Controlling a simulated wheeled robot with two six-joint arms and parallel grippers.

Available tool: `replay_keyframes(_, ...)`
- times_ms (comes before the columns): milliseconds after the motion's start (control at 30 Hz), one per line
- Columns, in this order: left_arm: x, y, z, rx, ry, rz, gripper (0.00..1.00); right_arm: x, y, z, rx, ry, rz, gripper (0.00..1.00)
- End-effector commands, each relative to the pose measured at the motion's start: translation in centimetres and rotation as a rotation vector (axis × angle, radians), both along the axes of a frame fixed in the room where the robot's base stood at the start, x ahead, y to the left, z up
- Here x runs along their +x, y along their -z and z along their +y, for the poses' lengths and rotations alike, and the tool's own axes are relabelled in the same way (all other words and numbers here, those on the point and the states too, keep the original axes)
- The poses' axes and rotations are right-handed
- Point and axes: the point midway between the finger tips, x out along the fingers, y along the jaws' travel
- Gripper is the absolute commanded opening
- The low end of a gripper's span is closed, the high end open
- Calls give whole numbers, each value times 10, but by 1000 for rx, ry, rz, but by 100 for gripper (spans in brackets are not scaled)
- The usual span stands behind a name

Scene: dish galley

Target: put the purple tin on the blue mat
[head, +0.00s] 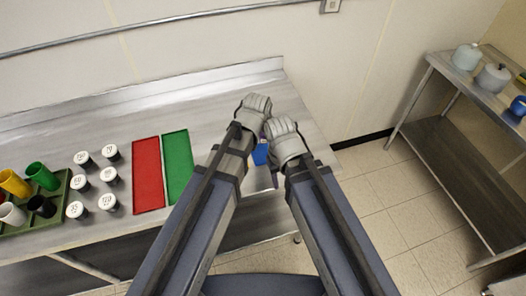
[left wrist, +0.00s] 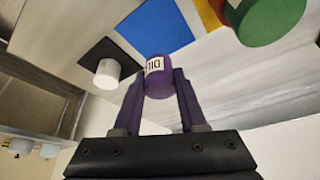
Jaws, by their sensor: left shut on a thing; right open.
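The purple tin (left wrist: 158,82), with a white label, sits between the fingertips of my left gripper (left wrist: 158,90), which is shut on it. I cannot tell how high the tin is above the surface. In the head view my left gripper (head: 252,112) hides the tin, and only a small part of the blue mat (head: 260,154) shows between my arms. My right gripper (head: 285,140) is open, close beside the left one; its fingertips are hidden.
A black mat (left wrist: 90,50) with a white cylinder (left wrist: 107,73) lies near the blue mat. A green round thing (left wrist: 272,20) is at the right. Red (head: 148,175) and green (head: 178,165) trays and several white-topped tins (head: 108,174) stand left on the counter.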

Motion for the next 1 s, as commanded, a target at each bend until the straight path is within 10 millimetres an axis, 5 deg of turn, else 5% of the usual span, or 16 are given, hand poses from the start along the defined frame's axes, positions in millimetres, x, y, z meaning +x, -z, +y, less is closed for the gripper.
replay_keyframes(100, 0, 25, 0, 0, 0, 0, 0, 0, 25, 0, 0, 1, 0, 50)
replay_keyframes(367, 0, 28, 0, 0, 0, 0, 0, 0, 28, 0, 0, 1, 0, 50)
replay_keyframes(700, 0, 64, 0, 0, 0, 0, 0, 0, 64, 0, 0, 1, 0, 50)
replay_keyframes(1000, 0, 64, 0, 0, 0, 0, 0, 0, 64, 0, 0, 1, 0, 50)
